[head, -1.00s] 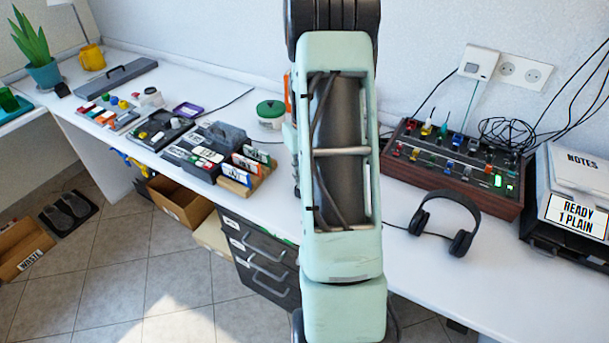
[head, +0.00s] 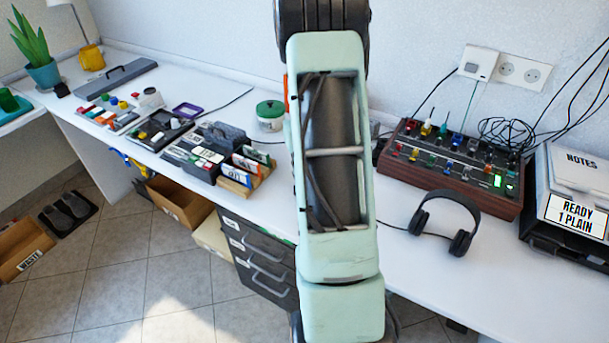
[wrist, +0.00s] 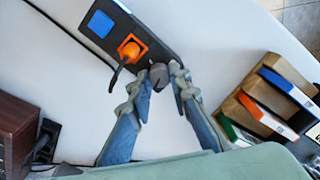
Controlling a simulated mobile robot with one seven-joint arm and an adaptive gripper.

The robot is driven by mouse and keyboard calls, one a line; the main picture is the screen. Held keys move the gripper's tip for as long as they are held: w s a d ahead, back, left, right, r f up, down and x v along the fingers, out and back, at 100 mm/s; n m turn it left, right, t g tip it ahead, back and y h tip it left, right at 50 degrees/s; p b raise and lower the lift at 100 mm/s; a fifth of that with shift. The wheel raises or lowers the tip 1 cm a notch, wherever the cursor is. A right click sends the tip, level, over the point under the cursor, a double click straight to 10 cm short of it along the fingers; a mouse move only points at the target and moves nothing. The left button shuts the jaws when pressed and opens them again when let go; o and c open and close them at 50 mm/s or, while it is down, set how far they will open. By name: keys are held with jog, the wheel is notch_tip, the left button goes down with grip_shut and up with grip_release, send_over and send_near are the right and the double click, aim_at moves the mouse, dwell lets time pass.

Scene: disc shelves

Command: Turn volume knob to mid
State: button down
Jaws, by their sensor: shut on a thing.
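A grey-black knob (wrist: 158,74) sits at the end of a dark panel (wrist: 100,48) in the wrist view. I take it to be the volume knob; its pointer mark is too small to read. My gripper (wrist: 164,76) has its two fingertips on either side of the knob and is shut on it. Beside the knob, the panel has an orange part (wrist: 131,49) on an orange square and a blue square (wrist: 101,23). In the head view my arm hides the gripper and the knob.
A wooden rack (wrist: 243,112) with coloured cases stands right of my gripper in the wrist view. In the head view, a wood-sided console (head: 447,187) with several small knobs and black headphones (head: 447,222) are at the right.

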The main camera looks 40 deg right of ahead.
dwell(0.6)
jog(key=c, duration=1.8)
grip_release()
jog(key=shift+o, duration=0.2)
notch_tip(320, 180, up, 12)
